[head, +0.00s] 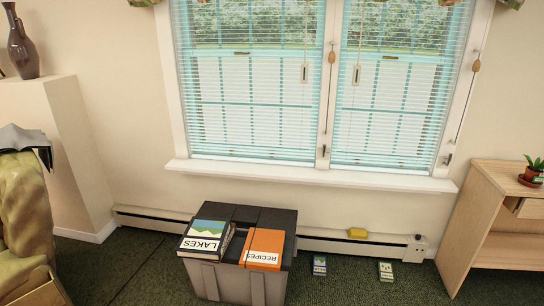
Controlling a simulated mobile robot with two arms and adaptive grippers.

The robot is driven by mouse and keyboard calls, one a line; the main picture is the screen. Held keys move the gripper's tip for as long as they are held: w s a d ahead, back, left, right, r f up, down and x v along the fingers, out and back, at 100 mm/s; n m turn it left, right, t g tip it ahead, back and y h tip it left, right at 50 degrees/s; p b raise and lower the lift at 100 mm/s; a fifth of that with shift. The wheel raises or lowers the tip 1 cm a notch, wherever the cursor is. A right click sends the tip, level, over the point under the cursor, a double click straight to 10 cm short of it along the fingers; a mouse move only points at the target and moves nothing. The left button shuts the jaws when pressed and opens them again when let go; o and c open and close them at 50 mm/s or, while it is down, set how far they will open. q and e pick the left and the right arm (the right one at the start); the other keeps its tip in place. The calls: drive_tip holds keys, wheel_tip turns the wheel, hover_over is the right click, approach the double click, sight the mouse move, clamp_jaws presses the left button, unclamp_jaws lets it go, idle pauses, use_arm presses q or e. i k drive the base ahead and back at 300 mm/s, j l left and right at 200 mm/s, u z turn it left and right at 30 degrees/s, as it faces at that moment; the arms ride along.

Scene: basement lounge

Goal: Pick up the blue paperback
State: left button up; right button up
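No plain blue paperback can be made out for certain. A book lettered LAKES (204,238), with a blue, green and white cover, lies tilted on the left of a grey box with a dark top (263,215) under the window. An orange book lettered RECIPES (263,249) lies to its right on the same box. The narrow gap between them is dark and its contents are unclear. A small blue-and-white item (319,265) stands on the floor right of the box, too small to identify. Neither of my grippers is in view.
A similar small item (385,271) is on the green carpet, with a yellow object (357,233) by the baseboard heater (385,245). A wooden shelf unit (502,220) with a potted plant stands right, an olive armchair (25,225) left. Carpet between box and shelf is mostly free.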

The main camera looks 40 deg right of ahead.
sight(320, 264)
drive_tip(key=l+z, duration=0.2)
drive_tip(key=z, duration=0.25)
drive_tip(key=i+l+z, duration=0.1)
drive_tip(key=z, duration=0.4)
drive_tip(key=l+z, duration=0.2)
drive_tip(key=z, duration=0.25)
drive_tip(key=i+l, duration=0.25)
drive_tip(key=i, duration=0.2)
